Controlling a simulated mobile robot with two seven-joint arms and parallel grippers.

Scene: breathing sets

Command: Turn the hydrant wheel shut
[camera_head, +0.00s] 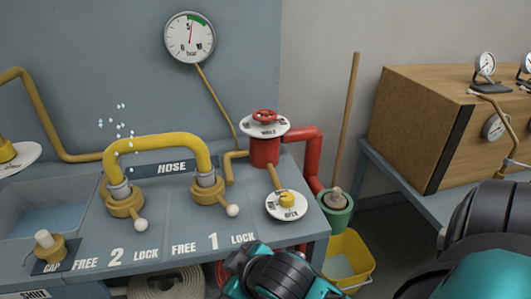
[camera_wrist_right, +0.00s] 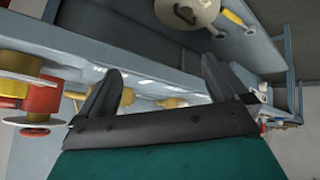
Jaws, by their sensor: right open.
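The red hydrant wheel (camera_head: 264,115) sits on top of the red hydrant body (camera_head: 265,150), above a white lettered disc (camera_head: 280,130). The hydrant also shows at the left edge of the right wrist view (camera_wrist_right: 43,100), turned over. My right gripper (camera_wrist_right: 158,88) is open, its two dark fingers apart with nothing between them. It is apart from the wheel. In the head view teal and black parts of my arm show at the bottom middle and bottom right, and the fingertips cannot be made out. My left gripper is not in view.
A round dial marked OPEN (camera_head: 288,204) stands in front of the hydrant. A yellow hose (camera_head: 155,142) arches over the bench (camera_head: 180,239) to the left. A red pipe (camera_head: 307,150) runs down right of the hydrant, near a green pot (camera_head: 336,212) and yellow bucket (camera_head: 348,262).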

